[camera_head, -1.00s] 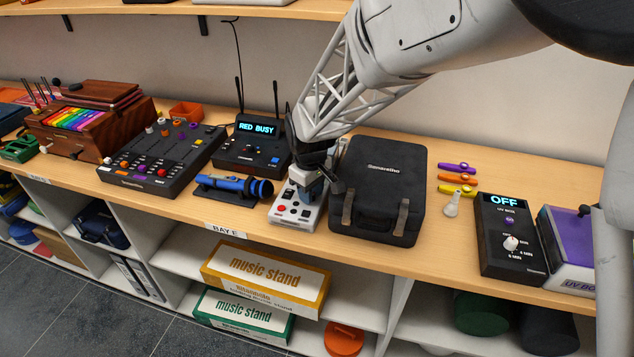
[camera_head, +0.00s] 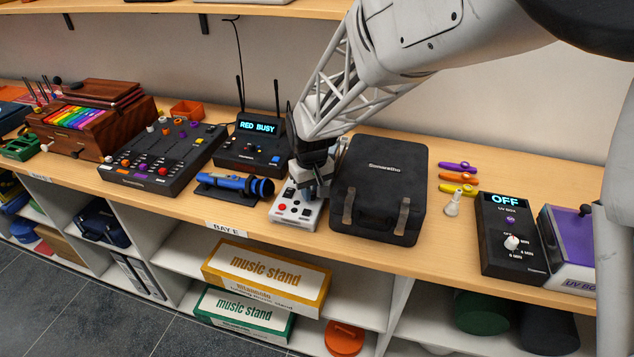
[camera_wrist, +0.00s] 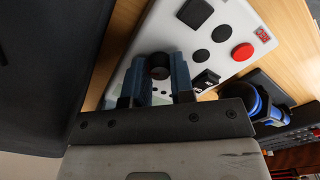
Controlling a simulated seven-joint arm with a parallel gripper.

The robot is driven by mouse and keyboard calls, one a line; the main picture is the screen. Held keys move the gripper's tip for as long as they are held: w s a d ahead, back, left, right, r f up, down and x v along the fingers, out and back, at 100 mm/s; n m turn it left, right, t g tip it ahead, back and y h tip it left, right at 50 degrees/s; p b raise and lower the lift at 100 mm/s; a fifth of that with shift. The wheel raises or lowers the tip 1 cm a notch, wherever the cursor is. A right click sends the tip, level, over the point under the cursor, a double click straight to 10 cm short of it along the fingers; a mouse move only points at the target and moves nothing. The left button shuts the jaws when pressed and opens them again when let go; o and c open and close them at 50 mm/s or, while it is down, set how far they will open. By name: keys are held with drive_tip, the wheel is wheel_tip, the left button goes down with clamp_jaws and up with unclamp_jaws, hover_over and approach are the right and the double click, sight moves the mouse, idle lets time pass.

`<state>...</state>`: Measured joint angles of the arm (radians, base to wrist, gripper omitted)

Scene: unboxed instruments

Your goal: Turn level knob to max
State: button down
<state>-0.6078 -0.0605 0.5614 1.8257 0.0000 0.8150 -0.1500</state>
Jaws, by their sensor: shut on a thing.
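A small white device (camera_head: 286,217) with dark buttons and a red one stands on the shelf, between the blue microphone and a black case. It also fills the middle of the wrist view (camera_wrist: 205,18). My gripper (camera_head: 314,192) points down over the device's back part. In the wrist view, its two blue fingers (camera_wrist: 159,80) stand on either side of a round black knob (camera_wrist: 159,66) and are shut on it. The fingers hide parts of the panel near the knob. I cannot read the knob's setting.
The black case (camera_head: 378,185) stands close on the right of the device. The blue microphone (camera_head: 235,185) lies close on its left, with a black receiver (camera_head: 250,150) behind. Free wood lies right of the case, before the kazoos (camera_head: 458,178) and the OFF box (camera_head: 510,235).

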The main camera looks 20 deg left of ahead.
idle(0.3)
drive_tip(key=c, duration=1)
unclamp_jaws()
drive_tip(key=shift+r, duration=0.1)
drive_tip(key=shift+r, duration=3.85)
